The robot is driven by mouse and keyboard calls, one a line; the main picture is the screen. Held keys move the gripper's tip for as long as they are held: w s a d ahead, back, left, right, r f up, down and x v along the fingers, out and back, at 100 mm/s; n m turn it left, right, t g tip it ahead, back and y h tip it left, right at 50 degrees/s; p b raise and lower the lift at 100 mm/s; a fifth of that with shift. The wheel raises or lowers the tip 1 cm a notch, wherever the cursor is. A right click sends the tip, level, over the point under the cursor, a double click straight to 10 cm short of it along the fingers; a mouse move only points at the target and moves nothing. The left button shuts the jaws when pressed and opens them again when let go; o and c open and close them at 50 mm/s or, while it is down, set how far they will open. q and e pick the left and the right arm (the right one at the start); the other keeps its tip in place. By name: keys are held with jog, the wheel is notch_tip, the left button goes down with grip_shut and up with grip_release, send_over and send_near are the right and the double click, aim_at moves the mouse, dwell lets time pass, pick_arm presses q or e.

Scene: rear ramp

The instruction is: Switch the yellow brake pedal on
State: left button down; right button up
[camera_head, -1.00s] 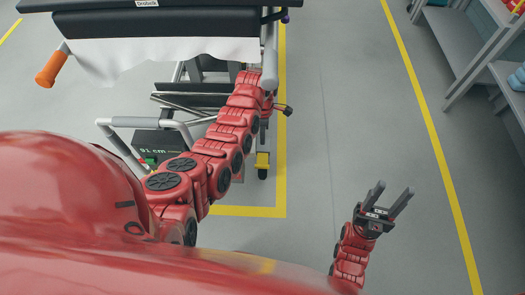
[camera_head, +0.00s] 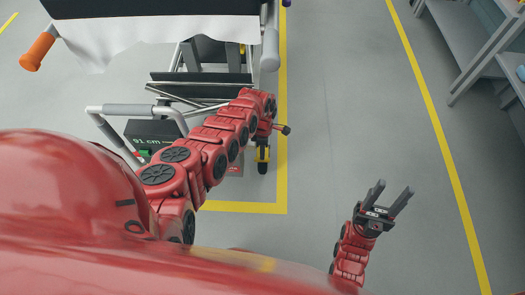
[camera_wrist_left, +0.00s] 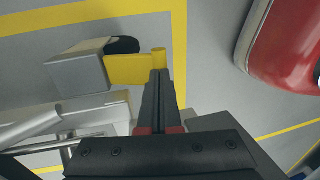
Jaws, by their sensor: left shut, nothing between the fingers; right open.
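The yellow brake pedal (camera_head: 262,154) sits at the wheel at the near right corner of the trolley. In the left wrist view the yellow pedal (camera_wrist_left: 130,69) is a flat plate with a short round end beside my fingertips. My left gripper (camera_wrist_left: 159,73) is shut and empty, its tips at the right end of the pedal. They look touching or very close; I cannot tell which. My right gripper (camera_head: 390,200) is open and empty over bare floor.
The trolley has a black top with a white sheet (camera_head: 130,35), an orange handle (camera_head: 37,52) and a grey tube frame (camera_head: 130,108). A box reading 91 cm (camera_head: 152,133) is below. Grey shelving (camera_head: 490,60) stands right. Floor between is clear, with yellow lines (camera_head: 432,105).

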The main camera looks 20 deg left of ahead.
dwell(0.3)
pick_arm(q)
jog(key=s+t+p, duration=0.1)
jog(key=p, duration=0.3)
jog(key=shift+d+f, duration=0.15)
jog(key=shift+s+f+t+y+p, duration=0.3)
jog(key=shift+s+f+t+p, duration=0.15)
jog(key=shift+t+p, duration=0.4)
jog(key=f+t+b, duration=0.1)
jog(key=s+f+t+y+b, duration=0.1)
jog(key=f+t+b, duration=0.3)
jog(key=shift+s+d+y, duration=0.3)
jog(key=shift+s, duration=0.05)
jog(key=shift+r, duration=0.1)
